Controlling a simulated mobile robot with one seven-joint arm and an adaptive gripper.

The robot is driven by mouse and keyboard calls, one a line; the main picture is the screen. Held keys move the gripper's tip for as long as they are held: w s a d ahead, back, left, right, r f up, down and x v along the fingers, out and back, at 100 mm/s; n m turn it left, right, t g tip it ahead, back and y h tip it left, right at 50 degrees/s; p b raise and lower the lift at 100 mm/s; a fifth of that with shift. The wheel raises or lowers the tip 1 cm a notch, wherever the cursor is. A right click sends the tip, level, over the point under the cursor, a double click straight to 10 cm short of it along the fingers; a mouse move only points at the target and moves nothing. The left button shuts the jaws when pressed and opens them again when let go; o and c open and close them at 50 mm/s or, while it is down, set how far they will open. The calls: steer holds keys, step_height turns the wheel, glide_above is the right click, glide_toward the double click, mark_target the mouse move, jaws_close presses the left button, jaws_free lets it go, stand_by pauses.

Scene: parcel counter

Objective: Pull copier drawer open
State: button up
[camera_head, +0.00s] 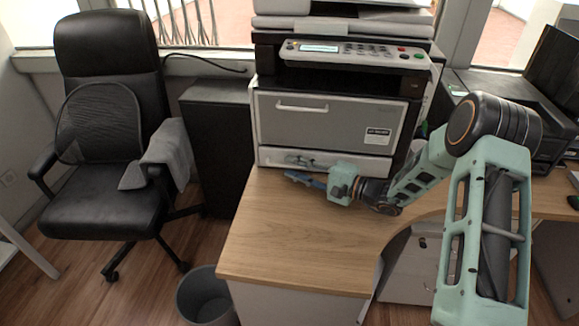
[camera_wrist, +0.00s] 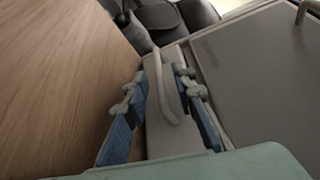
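The copier (camera_head: 335,95) stands at the back of the wooden desk. Its low, pale drawer (camera_head: 365,164) runs along the bottom of the front and looks flush with the body. In the wrist view the drawer front (camera_wrist: 158,138) carries a curved pale handle (camera_wrist: 161,85). My gripper (camera_head: 290,175) is just in front of the drawer's left part, low over the desk. In the wrist view my gripper (camera_wrist: 157,82) is open, its blue fingers on either side of the handle, with gaps visible. Whether the fingertips reach behind the handle cannot be told.
A larger grey panel (camera_head: 330,118) with its own handle (camera_head: 301,107) is above the drawer. The desk top (camera_head: 290,235) in front is clear. A black chair (camera_head: 105,120) with a grey cloth and a dark cabinet (camera_head: 218,140) stand left. A bin (camera_head: 204,295) is below the desk's left edge.

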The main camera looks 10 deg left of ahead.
steer(key=shift+x, duration=0.95)
steer(key=shift+c, duration=0.3)
jaws_close()
